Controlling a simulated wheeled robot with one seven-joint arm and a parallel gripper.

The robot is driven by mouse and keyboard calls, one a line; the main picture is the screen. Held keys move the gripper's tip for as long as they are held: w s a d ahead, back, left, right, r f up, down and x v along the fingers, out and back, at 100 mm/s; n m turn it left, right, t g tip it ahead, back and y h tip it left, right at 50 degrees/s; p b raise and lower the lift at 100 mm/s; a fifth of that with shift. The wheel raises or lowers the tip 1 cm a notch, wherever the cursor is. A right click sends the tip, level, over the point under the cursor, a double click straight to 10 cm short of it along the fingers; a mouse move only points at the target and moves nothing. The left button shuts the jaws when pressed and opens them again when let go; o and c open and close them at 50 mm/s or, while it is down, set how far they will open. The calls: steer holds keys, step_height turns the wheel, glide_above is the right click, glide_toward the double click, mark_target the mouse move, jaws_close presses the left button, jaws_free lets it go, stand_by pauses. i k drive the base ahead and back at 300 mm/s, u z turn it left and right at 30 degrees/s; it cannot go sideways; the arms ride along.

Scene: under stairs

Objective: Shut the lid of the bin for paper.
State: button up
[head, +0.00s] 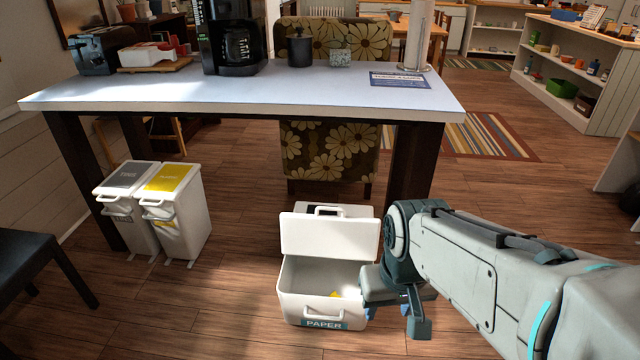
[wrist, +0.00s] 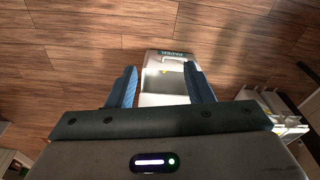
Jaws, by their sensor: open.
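The white paper bin (head: 323,305) stands on the floor in the lower middle of the head view, with a PAPER label on its front. Its white lid (head: 330,238) is open, raised at the back of the bin. Something small and yellow (head: 335,294) shows inside. My gripper (head: 390,312) is open and empty beside the bin's right side; whether it touches the bin I cannot tell. In the wrist view the bin (wrist: 165,97) shows beyond and between the two blue fingers of my gripper (wrist: 160,68).
Two more white bins, one with a grey lid (head: 128,175) and one with a yellow lid (head: 168,178), stand shut at left. A table (head: 240,92) stands behind, its dark leg (head: 409,165) near my arm. A flowered chair (head: 330,150) is behind the bin. Floor in front is clear.

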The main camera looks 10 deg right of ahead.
mark_target(343, 237)
steer(key=z, duration=0.45)
steer(key=i, duration=1)
steer(key=u, duration=0.1)
